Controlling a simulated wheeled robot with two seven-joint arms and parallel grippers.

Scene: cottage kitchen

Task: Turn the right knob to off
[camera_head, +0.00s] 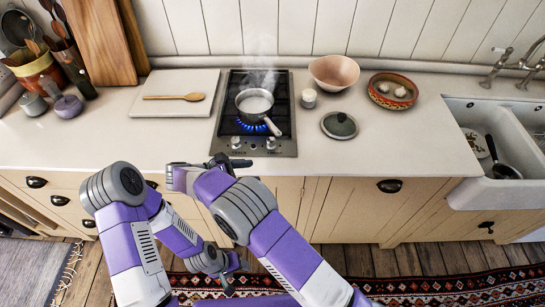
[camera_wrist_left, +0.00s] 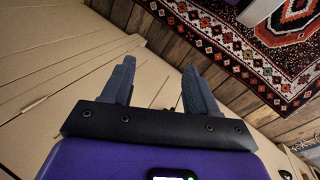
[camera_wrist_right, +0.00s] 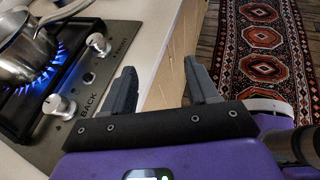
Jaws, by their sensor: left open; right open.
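The right knob (camera_head: 271,143) is a pale round knob on the front of the steel gas stove (camera_head: 285,148). In the right wrist view, this knob (camera_wrist_right: 98,43) sits beside the label FRONT. The left knob (camera_head: 236,142) sits beside the label BACK. A blue flame (camera_head: 252,127) burns under the steaming saucepan (camera_head: 255,102). My right gripper (camera_head: 236,165) is open and empty, in front of the counter edge near the left knob, apart from both knobs. My left gripper (camera_head: 240,274) is open and empty, low in front of the cabinets.
A cutting board with a wooden spoon (camera_head: 175,97) lies left of the stove. A lid (camera_head: 339,124), a small jar (camera_head: 309,98), a pink bowl (camera_head: 334,72) and a patterned bowl (camera_head: 393,90) stand to its right. The saucepan handle (camera_head: 273,127) points toward the right knob.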

